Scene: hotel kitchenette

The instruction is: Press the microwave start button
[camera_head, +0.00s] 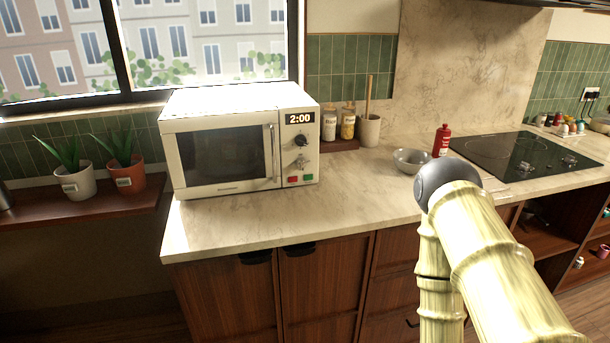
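A white microwave (240,141) stands on the left end of the marble counter. Its door is closed and its display (299,118) reads 2:00. The buttons' labels are too small to read. My arm shows at the lower right, in front of the counter and well to the right of the microwave. My gripper is not visible in this view.
A grey bowl (411,160), a red bottle (441,140) and a black cooktop (522,154) are on the counter right of the microwave. Jars (347,124) and a utensil holder (370,130) stand behind. Potted plants (74,182) sit on a shelf at left. The counter before the microwave is clear.

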